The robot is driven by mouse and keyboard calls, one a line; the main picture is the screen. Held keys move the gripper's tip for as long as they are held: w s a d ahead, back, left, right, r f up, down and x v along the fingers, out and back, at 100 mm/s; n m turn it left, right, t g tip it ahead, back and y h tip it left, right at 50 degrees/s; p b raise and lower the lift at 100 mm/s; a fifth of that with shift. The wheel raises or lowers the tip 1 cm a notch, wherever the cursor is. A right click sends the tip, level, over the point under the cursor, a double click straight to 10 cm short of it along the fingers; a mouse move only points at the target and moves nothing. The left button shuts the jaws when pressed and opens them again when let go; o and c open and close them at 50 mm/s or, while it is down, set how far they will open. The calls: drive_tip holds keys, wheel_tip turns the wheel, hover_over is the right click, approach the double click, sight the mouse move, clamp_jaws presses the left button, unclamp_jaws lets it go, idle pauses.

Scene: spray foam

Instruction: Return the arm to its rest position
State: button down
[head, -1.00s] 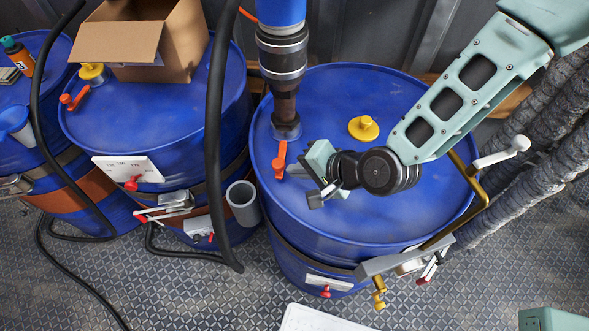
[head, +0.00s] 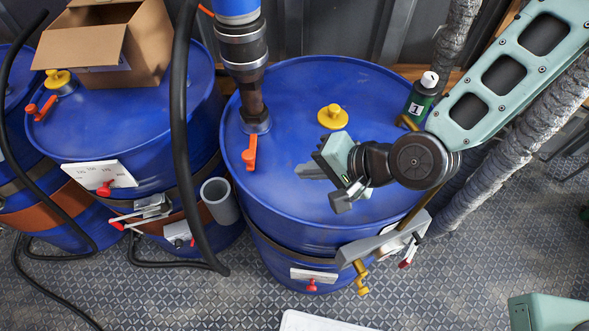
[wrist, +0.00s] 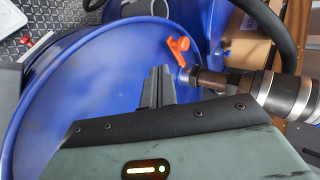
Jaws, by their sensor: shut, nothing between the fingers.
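My gripper (head: 347,195) hangs over the front right part of the large blue drum (head: 280,190), beneath my pale green arm, which reaches in from the upper right. Its fingers are shut together with nothing between them. In the wrist view the dark fingers (wrist: 158,84) are side by side above the drum's blue lid (wrist: 100,85). How high the gripper is above the lid is hard to tell.
A dark pipe fitting (head: 245,65) with a red-orange lever (head: 249,153) rises from the lid. A yellow cap (head: 332,116) and a bottle marked 1 (head: 422,97) are near the gripper. A clamp bracket (head: 385,240) sits on the drum's front right rim. Another drum with a cardboard box (head: 105,45) stands left.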

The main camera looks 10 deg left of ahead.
drive_tip(key=shift+v, duration=1.15)
drive_tip(key=shift+s, duration=0.15)
drive_tip(key=s+d+r+n+g+h, duration=0.1)
drive_tip(key=s+d+r+n+h, duration=0.3)
drive_tip(key=d, duration=0.4)
drive_tip(key=s+d+r+n+g+h, duration=0.1)
drive_tip(key=s+d+r+n+h, duration=0.2)
drive_tip(key=d+r+n+h, duration=0.2)
drive_tip(key=d+r+n, duration=0.1)
drive_tip(key=d+r, duration=0.2)
drive_tip(key=d, duration=0.1)
drive_tip(key=shift+s+d, duration=0.3)
drive_tip(key=shift+s, duration=0.1)
